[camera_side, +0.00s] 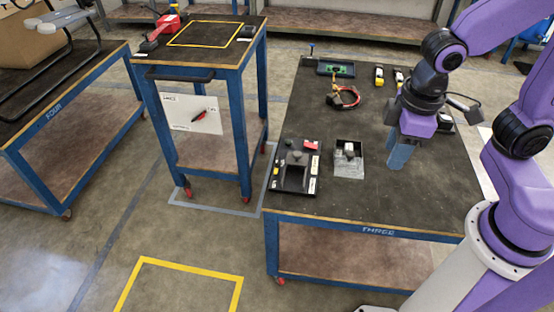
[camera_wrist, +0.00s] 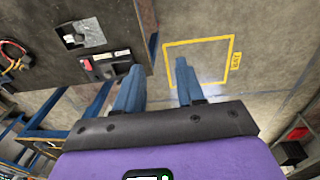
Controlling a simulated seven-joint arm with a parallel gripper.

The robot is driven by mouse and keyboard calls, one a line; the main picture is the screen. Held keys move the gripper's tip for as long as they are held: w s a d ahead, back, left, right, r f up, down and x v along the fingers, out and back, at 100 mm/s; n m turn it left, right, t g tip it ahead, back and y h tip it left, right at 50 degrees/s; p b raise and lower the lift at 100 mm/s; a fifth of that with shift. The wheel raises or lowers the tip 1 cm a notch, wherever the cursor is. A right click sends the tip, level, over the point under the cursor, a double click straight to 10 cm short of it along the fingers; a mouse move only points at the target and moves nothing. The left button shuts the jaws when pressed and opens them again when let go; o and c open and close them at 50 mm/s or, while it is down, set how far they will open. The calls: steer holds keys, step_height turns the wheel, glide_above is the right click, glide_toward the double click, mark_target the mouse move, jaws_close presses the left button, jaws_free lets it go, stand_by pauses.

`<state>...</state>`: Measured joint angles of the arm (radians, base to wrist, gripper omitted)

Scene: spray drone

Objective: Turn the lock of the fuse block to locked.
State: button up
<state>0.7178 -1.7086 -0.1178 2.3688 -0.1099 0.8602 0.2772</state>
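A black panel (camera_side: 284,184) with a grey raised part, a red piece (camera_side: 311,145) and pale labels lies at the table's near left corner. It looks like the fuse block, but the labels are too small to read and I cannot tell the lock's position. It also shows in the wrist view (camera_wrist: 108,68), beyond the left finger. My gripper (camera_side: 398,160) is above the table, to the right of the panel and apart from it. In the wrist view my gripper (camera_wrist: 160,66) has its two blue fingers wide apart with nothing between them.
A grey plate with a dark block (camera_side: 348,170) lies between the panel and my gripper. A blue-legged cart (camera_side: 205,80) stands left, across a floor gap.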

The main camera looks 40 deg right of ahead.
steer(key=w+a+f+m+t+h, duration=0.1)
steer(key=w+a+m, duration=0.15)
steer(key=w, duration=0.35)
steer(key=w+a+f+m, duration=0.2)
steer(key=w+m, duration=0.1)
steer(key=w, duration=0.3)
steer(key=m+t+h, duration=0.1)
steer(key=m+h, duration=0.1)
steer(key=m, duration=1.1)
glide_above(277, 159)
steer(key=s+a, duration=0.5)
step_height(277, 159, down, 15)
steer(key=shift+n, duration=0.25)
steer(key=x, duration=1.7)
steer(key=shift+c, duration=0.3)
jaws_close()
